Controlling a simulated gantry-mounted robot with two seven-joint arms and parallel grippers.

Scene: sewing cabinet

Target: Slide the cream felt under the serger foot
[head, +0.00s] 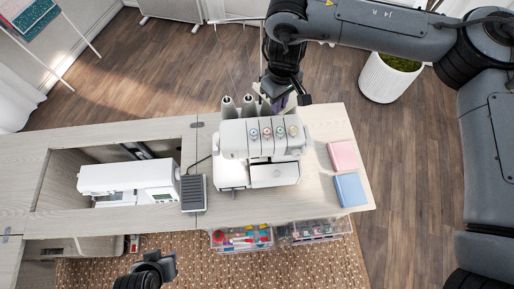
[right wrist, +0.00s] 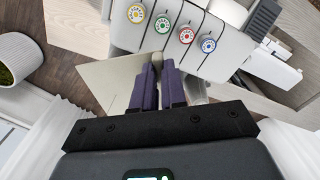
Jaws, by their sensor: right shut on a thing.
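The white serger (head: 262,140) stands on the cabinet top, with colored dials along its upper body; it also shows in the right wrist view (right wrist: 225,25). My right gripper (head: 290,101) is at the far side of the serger. In the right wrist view its purple fingers (right wrist: 158,80) are closed on the cream felt (right wrist: 108,80), which spreads out to the left of the fingers, close to the serger body. The serger foot is hidden in both views. My left gripper (head: 165,264) is at the bottom of the head view, off the cabinet's front edge; its finger opening is unclear.
A white sewing machine (head: 128,180) sits in the cabinet recess at left, with a grey pedal-like block (head: 194,193) beside it. Pink (head: 343,155) and blue (head: 350,189) squares lie right of the serger. A white planter (head: 388,80) stands behind.

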